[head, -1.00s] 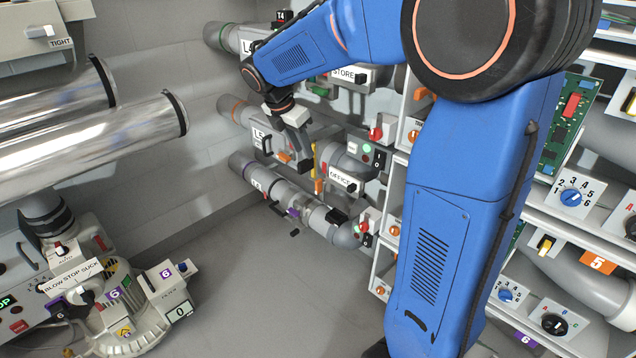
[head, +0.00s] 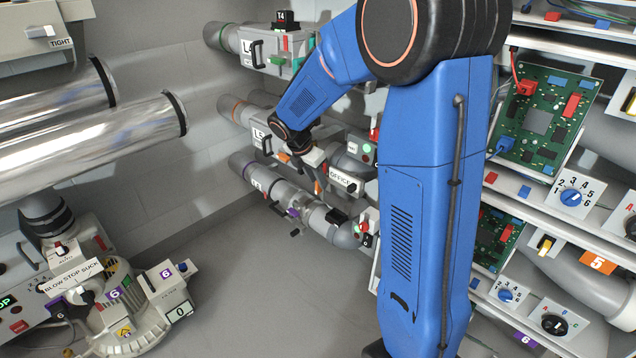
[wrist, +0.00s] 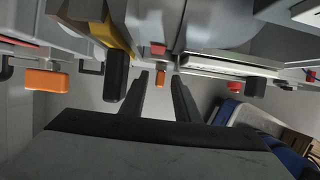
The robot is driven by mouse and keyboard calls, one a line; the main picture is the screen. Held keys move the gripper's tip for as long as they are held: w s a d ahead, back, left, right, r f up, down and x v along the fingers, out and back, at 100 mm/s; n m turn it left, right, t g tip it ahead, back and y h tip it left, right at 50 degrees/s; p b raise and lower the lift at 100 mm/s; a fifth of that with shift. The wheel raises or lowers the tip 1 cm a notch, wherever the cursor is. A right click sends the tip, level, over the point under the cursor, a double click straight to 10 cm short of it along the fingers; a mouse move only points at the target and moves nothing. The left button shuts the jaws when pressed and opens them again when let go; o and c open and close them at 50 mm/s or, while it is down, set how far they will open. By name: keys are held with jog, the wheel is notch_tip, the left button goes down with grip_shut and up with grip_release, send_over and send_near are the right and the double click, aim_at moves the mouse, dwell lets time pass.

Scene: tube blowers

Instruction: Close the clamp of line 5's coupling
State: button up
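Line 5's grey pipe unit (head: 262,136), marked L5, runs along the back wall in the head view, with an orange handle (head: 284,157) at its right. My gripper (head: 319,182) is at the right of this unit, near the OFFICE label, and covers part of the coupling. A yellow bar (wrist: 108,32) and a black grip (wrist: 117,70) are just left of the fingers. A small orange-red block (wrist: 158,50) shows beyond the tips. I cannot tell which part is the clamp.
The L4 unit (head: 270,45) is above and another pipe line (head: 262,178) with a purple-marked fitting is below. An orange block (wrist: 45,80) hangs at left in the wrist view. Shelves with circuit boards (head: 545,115) stand at right. The floor (head: 270,290) is clear.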

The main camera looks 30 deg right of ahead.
jog(key=shift+x, duration=1)
grip_shut()
